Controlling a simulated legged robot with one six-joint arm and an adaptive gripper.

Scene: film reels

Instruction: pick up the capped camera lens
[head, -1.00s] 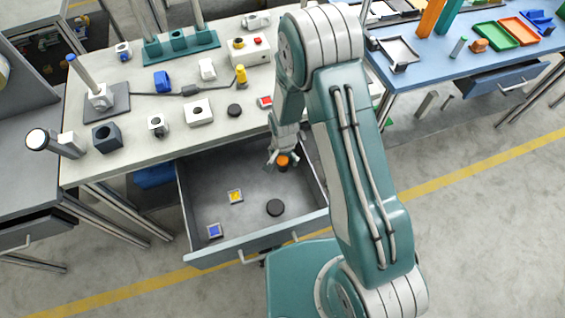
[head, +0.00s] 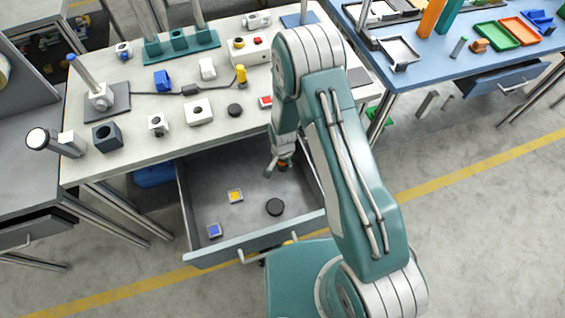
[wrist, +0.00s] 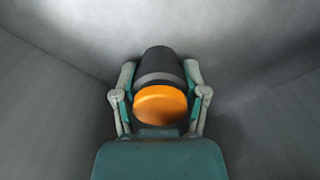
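The capped camera lens, a short dark cylinder with a grey band and an orange cap (wrist: 160,104), is in the open drawer (head: 218,254). In the head view the lens (head: 284,164) is small and partly hidden by my arm. My gripper (wrist: 159,76) has one finger on each side of the lens in the wrist view. The fingers look open, with a thin gap beside the lens; contact cannot be made out clearly. In the head view my gripper (head: 279,165) is low inside the drawer near its back right.
Drawer walls stand close to my gripper. The bench top (head: 105,172) above the drawer carries several small parts.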

